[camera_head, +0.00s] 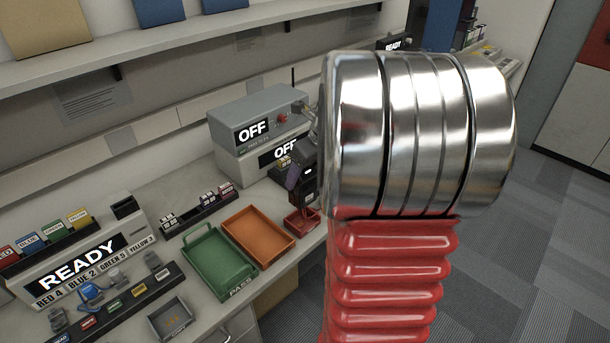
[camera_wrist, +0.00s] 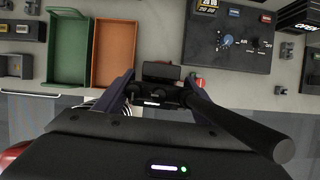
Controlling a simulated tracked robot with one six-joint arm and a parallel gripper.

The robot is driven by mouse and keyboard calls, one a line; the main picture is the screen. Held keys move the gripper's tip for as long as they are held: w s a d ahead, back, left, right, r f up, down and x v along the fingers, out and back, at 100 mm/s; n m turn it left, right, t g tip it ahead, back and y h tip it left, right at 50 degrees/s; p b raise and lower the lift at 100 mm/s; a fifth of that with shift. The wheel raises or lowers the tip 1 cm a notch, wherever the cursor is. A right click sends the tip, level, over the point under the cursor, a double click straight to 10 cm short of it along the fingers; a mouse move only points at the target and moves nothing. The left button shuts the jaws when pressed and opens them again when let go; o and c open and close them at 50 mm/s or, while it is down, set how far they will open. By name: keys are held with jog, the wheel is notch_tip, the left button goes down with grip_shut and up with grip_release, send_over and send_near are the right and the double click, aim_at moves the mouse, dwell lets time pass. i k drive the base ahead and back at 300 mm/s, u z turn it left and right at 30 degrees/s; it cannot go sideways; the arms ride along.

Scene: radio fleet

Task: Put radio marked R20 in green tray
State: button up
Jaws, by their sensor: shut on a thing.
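The green tray (camera_head: 215,262) lies on the counter, with PASS on its front edge, and looks empty. It also shows in the wrist view (camera_wrist: 68,50), at upper left. My gripper (camera_wrist: 158,80) is shut on a dark radio (camera_wrist: 158,96), whose thick black antenna (camera_wrist: 240,130) points to the lower right. No R20 mark is readable on the radio. The gripper is to the right of the green tray, beyond the orange one. In the head view the gripper (camera_head: 303,175) is partly hidden behind my arm, and the radio cannot be made out clearly.
An empty orange tray (camera_head: 258,236) lies right beside the green one. A small red tray (camera_head: 302,221) is at the counter's edge. Grey units reading OFF (camera_head: 258,112) stand behind. A READY console (camera_head: 80,272) and a grey tray (camera_head: 170,318) are at left.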

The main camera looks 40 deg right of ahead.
aim_at(220, 264)
jog(key=k, duration=1)
